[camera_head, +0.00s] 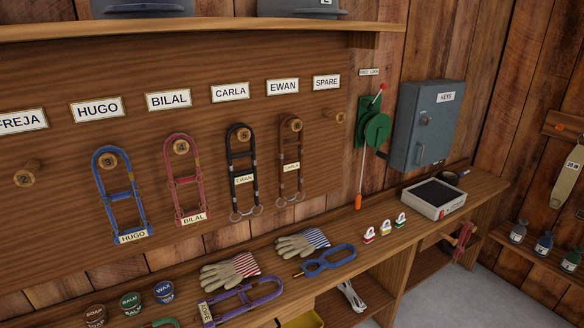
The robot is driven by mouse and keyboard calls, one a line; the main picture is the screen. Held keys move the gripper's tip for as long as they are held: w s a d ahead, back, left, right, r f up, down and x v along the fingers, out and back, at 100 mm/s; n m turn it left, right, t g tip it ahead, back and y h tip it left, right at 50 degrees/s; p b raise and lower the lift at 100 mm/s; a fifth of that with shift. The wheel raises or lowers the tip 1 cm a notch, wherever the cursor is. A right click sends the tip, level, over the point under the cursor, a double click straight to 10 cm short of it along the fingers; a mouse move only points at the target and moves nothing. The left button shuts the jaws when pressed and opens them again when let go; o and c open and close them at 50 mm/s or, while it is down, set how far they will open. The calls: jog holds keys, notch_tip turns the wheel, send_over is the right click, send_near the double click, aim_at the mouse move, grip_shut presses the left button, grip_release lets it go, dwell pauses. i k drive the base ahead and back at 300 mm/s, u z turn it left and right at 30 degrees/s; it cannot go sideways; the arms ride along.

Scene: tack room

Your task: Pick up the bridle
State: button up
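Several bridles hang on numbered pegs on the wooden wall board. A blue bridle (133,236) tagged HUGO is below the HUGO plate, and a red bridle (194,218) tagged BILAL is below the BILAL plate. A black bridle (244,180) tagged EWAN is below the CARLA plate (230,92). A brown bridle (291,167) tagged CARLA is below the EWAN plate (283,86). The FREJA peg (25,178) and SPARE peg (335,117) are bare. A purple strap piece (206,311) with a hard-to-read tag lies on the bench. My gripper is out of view.
Gloves (230,269), a blue looped item (330,262), tins (131,302), small padlocks (385,227) and a tray (434,211) stand on the bench (360,252). A green winch (376,130) and grey key cabinet (427,125) are on the right wall. A shelf (200,28) overhangs the board.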

aim_at(283, 166)
jog(key=z, duration=0.05)
jog(key=k, duration=0.65)
jog(key=u, duration=0.4)
jog(key=i, duration=2.2)
jog(key=z, duration=0.75)
jog(key=i, duration=0.5)
jog(key=z, duration=0.35)
